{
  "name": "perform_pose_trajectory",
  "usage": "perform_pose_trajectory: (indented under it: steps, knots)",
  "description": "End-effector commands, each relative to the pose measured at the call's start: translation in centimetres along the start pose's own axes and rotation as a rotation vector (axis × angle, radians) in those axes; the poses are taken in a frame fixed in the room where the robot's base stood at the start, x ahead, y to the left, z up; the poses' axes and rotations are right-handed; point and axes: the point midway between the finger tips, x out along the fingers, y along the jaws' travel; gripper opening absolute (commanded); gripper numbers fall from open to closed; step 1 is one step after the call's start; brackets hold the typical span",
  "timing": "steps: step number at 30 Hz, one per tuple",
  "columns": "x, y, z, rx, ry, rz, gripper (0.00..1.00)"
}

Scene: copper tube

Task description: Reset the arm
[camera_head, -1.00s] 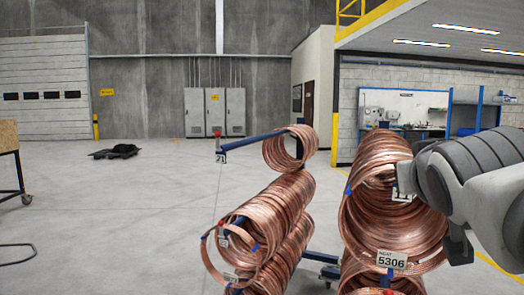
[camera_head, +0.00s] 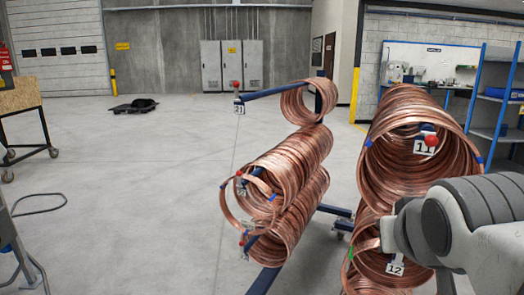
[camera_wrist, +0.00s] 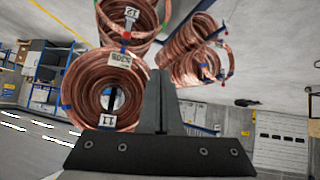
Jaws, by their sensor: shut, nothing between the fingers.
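My gripper (camera_wrist: 160,85) shows in the wrist view as dark fingers pressed together, with nothing between them. In the head view my grey arm reaches in from the right, in front of the right-hand copper coils (camera_head: 405,150). My fingers cannot be made out there. These coils hang in an upper and a lower bundle, with tags 11 (camera_head: 424,147) and 12 (camera_head: 395,268). The arm covers part of the lower bundle.
A second rack with copper coils (camera_head: 285,180) stands left of the arm. Its blue bar (camera_head: 275,92) sticks out to the left with a red tip. A blue shelf (camera_head: 492,95) stands at the right. The floor (camera_head: 140,190) at the left is largely clear.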

Motion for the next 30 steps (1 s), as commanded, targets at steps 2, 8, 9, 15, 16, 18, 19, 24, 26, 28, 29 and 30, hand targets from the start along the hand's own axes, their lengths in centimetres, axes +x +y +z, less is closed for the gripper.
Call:
perform_pose_trajectory:
  steps: [2,8,9,15,16,18,19,24,26,28,29,30]
  knots:
    - [0.7,-2.8,5.6,-0.039,-0.164,-0.088,0.0]
    - [-2.6,-5.1,8.6,-0.088,-0.362,-0.187,0.0]
    - [-3.3,-5.0,7.8,-0.087,-0.361,-0.186,0.0]
    - [-6.7,-4.5,3.8,-0.086,-0.359,-0.184,0.0]
    - [-7.2,-4.4,3.2,-0.086,-0.359,-0.184,0.0]
    - [-8.4,-4.2,1.8,-0.086,-0.359,-0.184,0.0]
    - [-8.9,-4.2,1.2,-0.086,-0.359,-0.184,0.0]
    - [-11.1,-3.9,-1.3,-0.086,-0.358,-0.183,0.0]
    - [-11.6,-3.8,-1.9,-0.086,-0.358,-0.183,0.0]
    - [-12.0,-3.7,-2.3,-0.086,-0.358,-0.183,0.0]
    - [-12.1,-3.7,-2.4,-0.086,-0.358,-0.183,0.0]
    - [-12.1,-3.7,-2.5,-0.086,-0.358,-0.183,0.0]
